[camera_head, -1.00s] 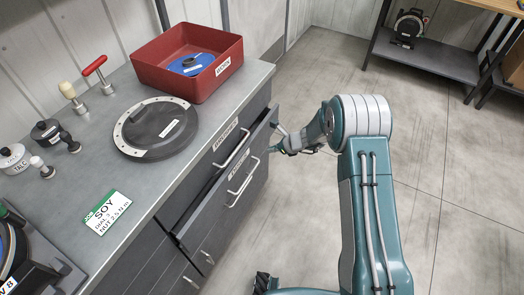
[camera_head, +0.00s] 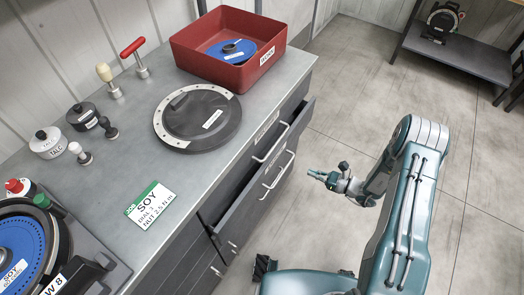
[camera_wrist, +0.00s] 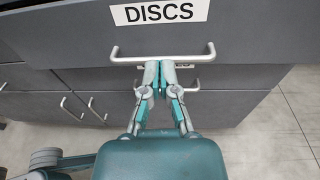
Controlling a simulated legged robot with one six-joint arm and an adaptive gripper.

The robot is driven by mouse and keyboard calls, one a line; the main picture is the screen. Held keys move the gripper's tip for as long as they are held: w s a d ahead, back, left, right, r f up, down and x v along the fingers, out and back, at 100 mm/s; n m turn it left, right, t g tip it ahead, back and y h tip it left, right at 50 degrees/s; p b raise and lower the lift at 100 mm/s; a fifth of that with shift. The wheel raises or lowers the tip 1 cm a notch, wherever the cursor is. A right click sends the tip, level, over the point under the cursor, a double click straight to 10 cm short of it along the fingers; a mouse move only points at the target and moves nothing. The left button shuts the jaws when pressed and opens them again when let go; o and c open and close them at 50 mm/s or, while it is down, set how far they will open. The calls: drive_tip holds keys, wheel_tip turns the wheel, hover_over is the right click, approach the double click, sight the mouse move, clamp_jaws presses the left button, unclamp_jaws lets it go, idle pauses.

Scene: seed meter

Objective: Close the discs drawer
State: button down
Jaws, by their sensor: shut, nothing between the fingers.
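The discs drawer (camera_head: 271,171) stands partly pulled out of the grey cabinet, with a dark gap behind its front. In the wrist view its dark grey front (camera_wrist: 60,32) fills the top, with a white "DISCS" label (camera_wrist: 160,12) and a pale bar handle (camera_wrist: 200,59). My gripper (camera_head: 320,176) is out in front of the drawer front, with floor showing between them in the head view. In the wrist view my gripper (camera_wrist: 161,68) is shut and empty, its tips overlapping the middle of the handle. I cannot tell whether they touch it.
The counter above holds a red bin (camera_head: 205,68), a black round lid (camera_head: 198,118), hand tools and a "SOY" card (camera_head: 150,205). Another handled drawer (camera_head: 270,145) is above the discs drawer. Floor (camera_head: 345,125) to the right is open.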

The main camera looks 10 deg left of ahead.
drive_tip(key=t, duration=0.1)
approach(278, 154)
drive_tip(key=shift+y, duration=0.4)
drive_tip(key=x, duration=0.6)
drive_tip(key=shift+s+a+f, duration=0.2)
drive_tip(key=shift+a, duration=0.1)
drive_tip(key=shift+w+a+r, duration=0.1)
drive_tip(key=shift+w+a, duration=0.15)
drive_tip(key=shift+w, duration=0.1)
drive_tip(key=shift+a, duration=0.1)
drive_tip(key=shift+a, duration=0.5)
drive_tip(key=shift+w+x, duration=0.2)
drive_tip(key=shift+x, duration=1.85)
drive_tip(key=shift+r, duration=0.1)
drive_tip(key=shift+d, duration=0.1)
